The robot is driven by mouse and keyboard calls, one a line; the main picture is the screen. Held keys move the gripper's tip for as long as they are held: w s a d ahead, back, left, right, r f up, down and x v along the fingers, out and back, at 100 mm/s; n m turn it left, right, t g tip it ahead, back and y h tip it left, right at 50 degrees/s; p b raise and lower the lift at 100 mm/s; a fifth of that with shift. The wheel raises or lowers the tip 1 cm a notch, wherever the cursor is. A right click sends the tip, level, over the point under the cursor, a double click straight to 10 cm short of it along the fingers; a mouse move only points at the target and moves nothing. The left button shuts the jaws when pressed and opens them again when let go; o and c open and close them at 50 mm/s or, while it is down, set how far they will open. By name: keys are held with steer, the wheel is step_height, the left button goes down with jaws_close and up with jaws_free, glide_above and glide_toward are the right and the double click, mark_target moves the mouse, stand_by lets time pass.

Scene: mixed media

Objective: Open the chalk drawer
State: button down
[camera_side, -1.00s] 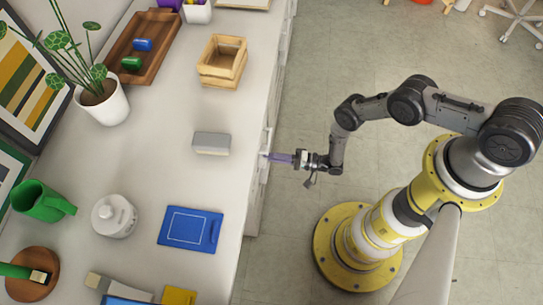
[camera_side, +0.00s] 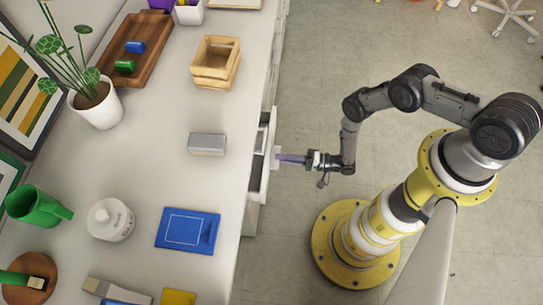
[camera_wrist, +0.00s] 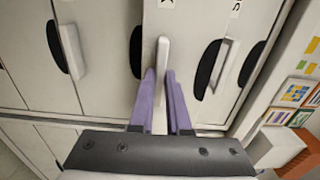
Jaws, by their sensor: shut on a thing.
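The drawer (camera_side: 259,165) sticks partly out of the white cabinet front, below the counter edge in the side view. In the wrist view its white front (camera_wrist: 180,30) carries a pale upright handle (camera_wrist: 161,60) and part of a dark label. My gripper (camera_side: 279,157) reaches in from the right. Its purple fingers (camera_wrist: 160,97) are shut on the handle, one on each side. What lies inside the drawer is mostly hidden by the counter edge.
Neighbouring fronts have similar handles (camera_wrist: 69,50) and dark oval recesses.

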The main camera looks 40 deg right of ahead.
steer(key=v, duration=1.3)
steer(key=shift+s+d, duration=0.2)
steer(key=shift+d, duration=0.05)
steer(key=c, duration=0.9)
jaws_free()
steer(key=shift+s+d+r, duration=0.6)
steer(key=shift+r, duration=0.6)
steer(key=shift+s+d+r, duration=0.55)
steer(key=shift+r, duration=0.6)
steer(key=shift+s+d+r, duration=0.6)
steer(key=shift+r, duration=0.6)
